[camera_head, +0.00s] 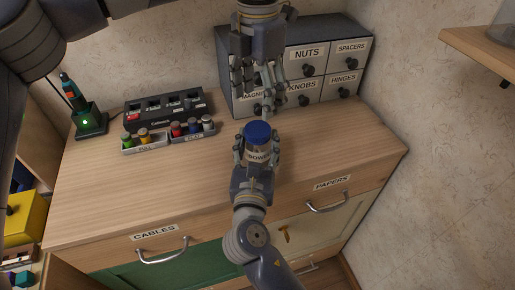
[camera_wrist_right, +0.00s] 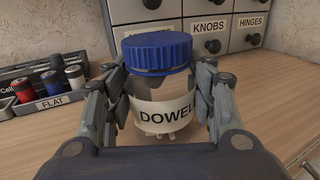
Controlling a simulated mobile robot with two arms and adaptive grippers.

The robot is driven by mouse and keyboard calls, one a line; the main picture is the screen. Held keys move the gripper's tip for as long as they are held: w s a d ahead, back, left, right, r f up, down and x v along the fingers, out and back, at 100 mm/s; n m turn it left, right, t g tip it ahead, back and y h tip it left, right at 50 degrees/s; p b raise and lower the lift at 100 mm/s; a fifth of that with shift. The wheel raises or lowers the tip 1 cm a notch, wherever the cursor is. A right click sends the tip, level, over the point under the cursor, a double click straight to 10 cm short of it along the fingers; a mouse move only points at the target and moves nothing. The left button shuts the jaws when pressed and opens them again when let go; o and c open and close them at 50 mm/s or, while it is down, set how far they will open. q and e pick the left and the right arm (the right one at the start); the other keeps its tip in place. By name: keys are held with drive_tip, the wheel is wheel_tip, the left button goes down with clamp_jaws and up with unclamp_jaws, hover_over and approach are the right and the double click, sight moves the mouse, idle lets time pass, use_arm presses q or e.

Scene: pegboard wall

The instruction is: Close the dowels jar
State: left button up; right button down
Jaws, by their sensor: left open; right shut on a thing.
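The dowels jar (camera_head: 258,156) is a clear jar with a white label, upright near the middle of the cabinet top. It also shows large in the right wrist view (camera_wrist_right: 163,112). Its blue lid (camera_head: 258,131) sits on its mouth and looks level; how tightly it is fastened, I cannot tell. My right gripper (camera_head: 257,147) is shut on the jar, with fingers on both sides of the body below the lid. My left gripper (camera_head: 259,103) points down, open and empty, above and slightly behind the lid, apart from it.
A grey drawer unit (camera_head: 325,66) with labelled drawers stands behind the jar. A black charger (camera_head: 166,108) and two small trays of batteries (camera_head: 146,147) are at left. The wooden top (camera_head: 355,140) is clear at right. A shelf (camera_head: 480,48) juts out at upper right.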

sight(257, 128)
drive_tip(key=shift+f, duration=0.15)
use_arm(q)
drive_tip(key=shift+f, duration=3.95)
drive_tip(key=c, duration=1.1)
drive_tip(key=o, duration=1.2)
drive_tip(key=shift+o, duration=0.2)
